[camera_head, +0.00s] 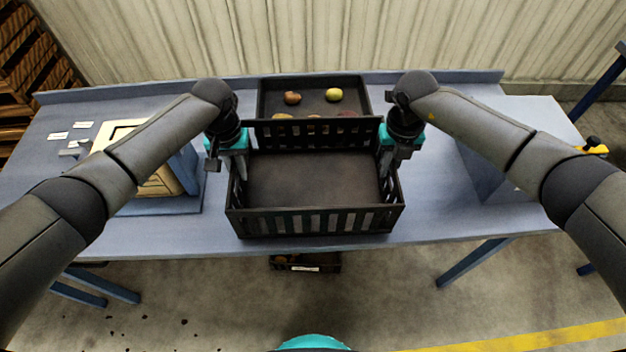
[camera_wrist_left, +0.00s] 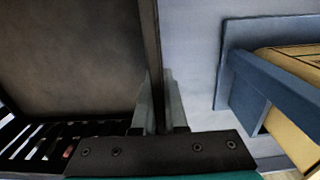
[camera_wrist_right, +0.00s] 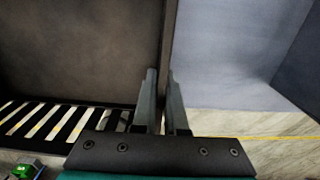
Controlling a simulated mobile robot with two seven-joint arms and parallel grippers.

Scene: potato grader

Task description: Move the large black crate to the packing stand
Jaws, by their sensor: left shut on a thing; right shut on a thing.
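The large black crate (camera_head: 315,222) has slatted walls and is empty inside. It is at the front middle of the blue-grey table, close to the front edge; I cannot tell if it touches the table. My left gripper (camera_head: 238,166) is shut on the crate's left wall, and the wall shows between its fingers in the left wrist view (camera_wrist_left: 160,105). My right gripper (camera_head: 388,160) is shut on the crate's right wall, which also sits between its fingers in the right wrist view (camera_wrist_right: 163,100). I cannot tell which surface is the packing stand.
A dark tray (camera_head: 265,100) with several potatoes stands directly behind the crate. A cream box in a blue holder (camera_head: 185,168) stands to the left. A blue-grey block (camera_head: 485,175) stands to the right, with bare table between. A small dark crate (camera_head: 330,264) is under the table.

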